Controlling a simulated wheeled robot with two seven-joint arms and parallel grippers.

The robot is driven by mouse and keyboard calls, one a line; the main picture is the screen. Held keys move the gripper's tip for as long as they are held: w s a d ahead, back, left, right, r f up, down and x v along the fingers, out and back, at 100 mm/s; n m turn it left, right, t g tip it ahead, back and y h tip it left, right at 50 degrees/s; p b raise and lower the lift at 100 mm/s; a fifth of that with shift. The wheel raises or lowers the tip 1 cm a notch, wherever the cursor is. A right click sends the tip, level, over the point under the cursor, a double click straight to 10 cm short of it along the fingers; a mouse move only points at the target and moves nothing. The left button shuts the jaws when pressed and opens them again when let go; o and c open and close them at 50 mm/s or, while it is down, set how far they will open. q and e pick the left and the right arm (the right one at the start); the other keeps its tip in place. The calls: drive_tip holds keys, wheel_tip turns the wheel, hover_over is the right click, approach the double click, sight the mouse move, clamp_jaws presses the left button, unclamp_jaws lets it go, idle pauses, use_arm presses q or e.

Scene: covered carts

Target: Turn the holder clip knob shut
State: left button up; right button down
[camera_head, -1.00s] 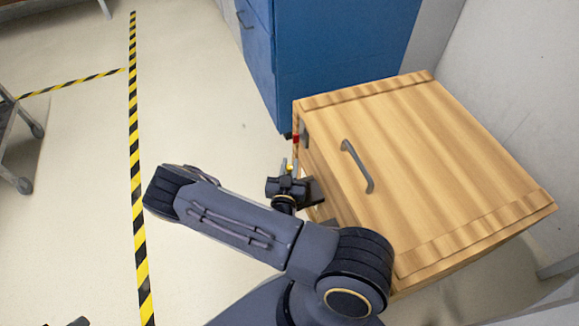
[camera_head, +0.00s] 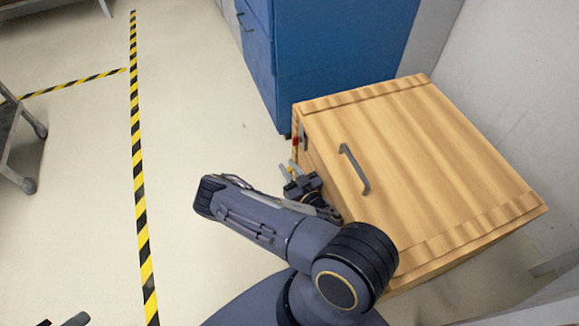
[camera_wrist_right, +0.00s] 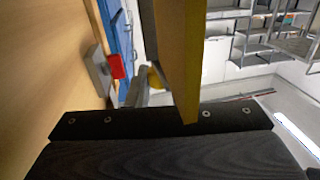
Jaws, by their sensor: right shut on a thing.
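The holder clip shows as a grey part with a small yellow knob (camera_wrist_right: 155,77), by the left side of the wooden cart. My right gripper (camera_head: 289,169) is low beside that side, its fingers pointing away from me. A broad yellow finger (camera_wrist_right: 182,62) fills the middle of the right wrist view and covers part of the knob. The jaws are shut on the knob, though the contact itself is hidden. My left gripper (camera_head: 62,321) shows only as dark bits at the bottom left edge.
The wooden cart (camera_head: 420,160) has a grey handle on top. A red piece (camera_wrist_right: 117,66) on a grey bracket sits on its side. A blue cabinet (camera_head: 340,50) stands behind. A grey cart is at the far left. The floor between is clear.

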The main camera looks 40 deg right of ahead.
idle(0.4)
drive_tip(key=c, duration=1.3)
unclamp_jaws()
drive_tip(key=shift+c, duration=0.2)
use_arm(q)
drive_tip(key=shift+r, duration=0.1)
use_arm(e)
drive_tip(key=shift+r, duration=0.1)
